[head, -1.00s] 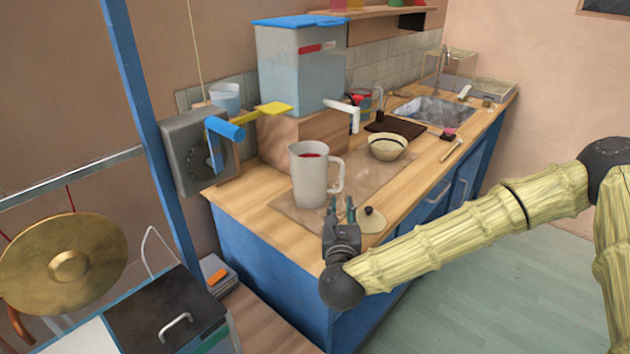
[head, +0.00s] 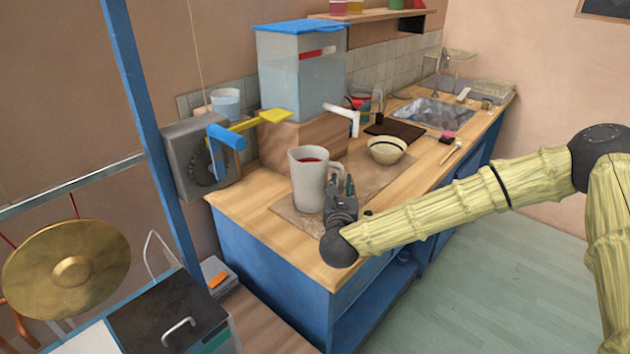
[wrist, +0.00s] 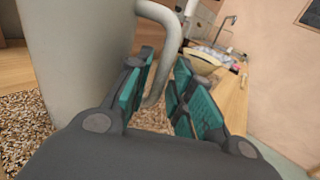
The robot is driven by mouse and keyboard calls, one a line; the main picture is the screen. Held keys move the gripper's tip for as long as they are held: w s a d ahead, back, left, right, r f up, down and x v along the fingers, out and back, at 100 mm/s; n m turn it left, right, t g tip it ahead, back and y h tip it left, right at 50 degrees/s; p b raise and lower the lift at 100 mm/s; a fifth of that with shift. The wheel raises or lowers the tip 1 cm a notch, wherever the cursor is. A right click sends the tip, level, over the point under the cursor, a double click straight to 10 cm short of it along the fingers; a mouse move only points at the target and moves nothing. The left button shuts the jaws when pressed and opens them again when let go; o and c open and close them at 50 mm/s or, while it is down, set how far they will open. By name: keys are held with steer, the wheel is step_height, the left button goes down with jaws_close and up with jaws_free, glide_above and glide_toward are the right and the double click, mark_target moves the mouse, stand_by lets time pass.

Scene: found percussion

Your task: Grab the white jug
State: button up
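The white jug (head: 309,184) stands upright on a mat on the wooden counter, with something red inside. Its handle is on the right side. In the wrist view the jug's body (wrist: 75,60) fills the left, and its handle (wrist: 168,50) runs down between my finger pads. My gripper (head: 341,184) is at the handle, pointing away from me; its teal-padded fingers (wrist: 160,98) are apart, one on each side of the handle's lower part. I cannot tell whether either pad touches it.
A beige bowl (head: 387,150) stands behind the jug to the right. A blue-lidded container (head: 302,75) sits on a wooden block (head: 300,140) behind. A grey box with a blue crank (head: 228,136) is at the left. The counter's front left (head: 270,232) is clear.

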steer(key=shift+w+f, duration=0.1)
steer(key=shift+w, duration=0.6)
jaws_close()
steer(key=shift+r, duration=0.3)
